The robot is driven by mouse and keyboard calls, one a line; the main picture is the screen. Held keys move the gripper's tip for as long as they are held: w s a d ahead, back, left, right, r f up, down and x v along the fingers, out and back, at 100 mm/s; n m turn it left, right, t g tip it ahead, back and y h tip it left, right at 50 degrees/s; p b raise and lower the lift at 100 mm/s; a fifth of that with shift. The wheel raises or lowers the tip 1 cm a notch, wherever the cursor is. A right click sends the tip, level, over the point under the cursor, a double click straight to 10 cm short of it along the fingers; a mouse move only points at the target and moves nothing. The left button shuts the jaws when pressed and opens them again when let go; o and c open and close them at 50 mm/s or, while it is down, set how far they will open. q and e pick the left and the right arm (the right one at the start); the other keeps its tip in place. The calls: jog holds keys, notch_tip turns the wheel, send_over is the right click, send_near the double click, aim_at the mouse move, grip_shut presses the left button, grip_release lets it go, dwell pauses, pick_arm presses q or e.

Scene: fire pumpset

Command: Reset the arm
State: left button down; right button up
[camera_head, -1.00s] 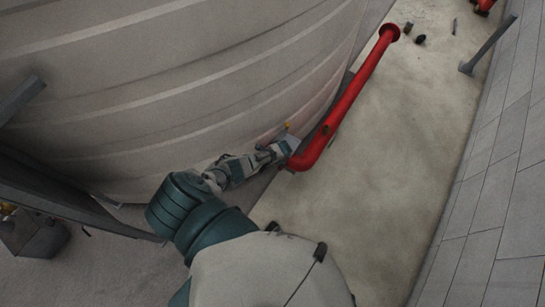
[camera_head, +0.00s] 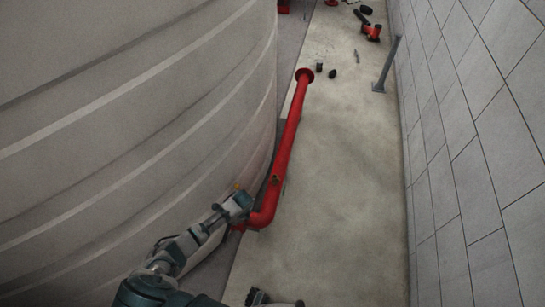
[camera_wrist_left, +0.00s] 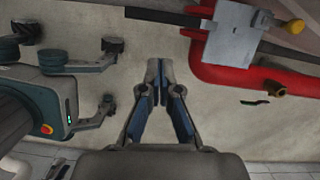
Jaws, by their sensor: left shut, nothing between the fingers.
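My left arm comes in from the lower left of the head view. My left gripper (camera_head: 236,206) is small there, beside the lower bend of the red pipe, and its fingers are hard to make out. In the left wrist view, my left gripper (camera_wrist_left: 164,80) is shut, with its fingertips together and nothing between them. The fingers show over bare floor, to the left of the red pipe (camera_wrist_left: 245,78). I cannot tell their height above the floor.
The red pipe (camera_head: 288,140) runs along the large ribbed tank (camera_head: 130,120). A grey box (camera_wrist_left: 229,35) and yellow knob (camera_wrist_left: 294,26) sit by its bend. A grey post (camera_head: 387,65) stands near the tiled wall (camera_head: 470,150). The concrete floor (camera_head: 340,190) between is mostly clear.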

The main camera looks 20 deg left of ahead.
pick_arm(q)
jog(key=s+d+f+n+h, duration=0.1)
jog(key=s+d+f+n, duration=0.2)
jog(key=s+f, duration=0.3)
jog(key=s+d+f+n+t+h, duration=0.1)
jog(key=s+d+f+n, duration=0.2)
jog(key=s, duration=0.8)
jog(key=s+d+f+n+t+h, duration=0.1)
jog(key=s+d+f+n, duration=0.3)
jog(key=s+f+n, duration=0.3)
jog(key=s+f, duration=0.1)
jog(key=s, duration=0.1)
jog(key=shift+s+f, duration=0.3)
jog(key=shift+s, duration=0.05)
jog(key=shift+s+n, duration=0.1)
jog(key=shift+n, duration=0.2)
